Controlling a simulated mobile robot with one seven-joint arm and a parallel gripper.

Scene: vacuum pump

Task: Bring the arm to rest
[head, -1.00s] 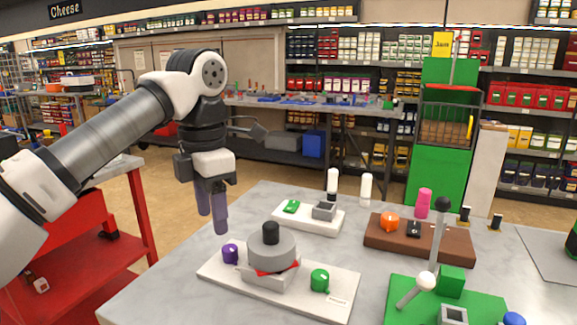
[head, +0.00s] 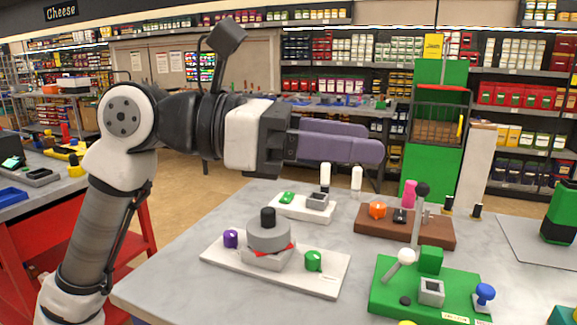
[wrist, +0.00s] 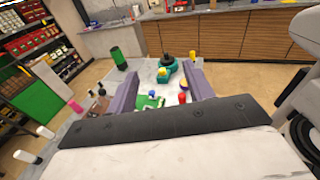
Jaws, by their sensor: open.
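My gripper (head: 383,150) is raised above the table, its purple fingers pointing right in the head view. It is empty. In the wrist view the two purple fingers (wrist: 158,88) stand apart with a gap between them. The vacuum pump, a grey round body with a black knob (head: 268,236), sits on a white base plate (head: 225,257) on the table, below my gripper and apart from it. A purple knob (head: 231,239) and a green knob (head: 313,261) stand on the same plate.
The marble table (head: 185,285) holds a white board (head: 300,212), a brown board (head: 375,232) and a green board (head: 390,300) with a tall black-topped lever (head: 420,205). A red cart (head: 30,230) stands at the left. The air around my gripper is clear.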

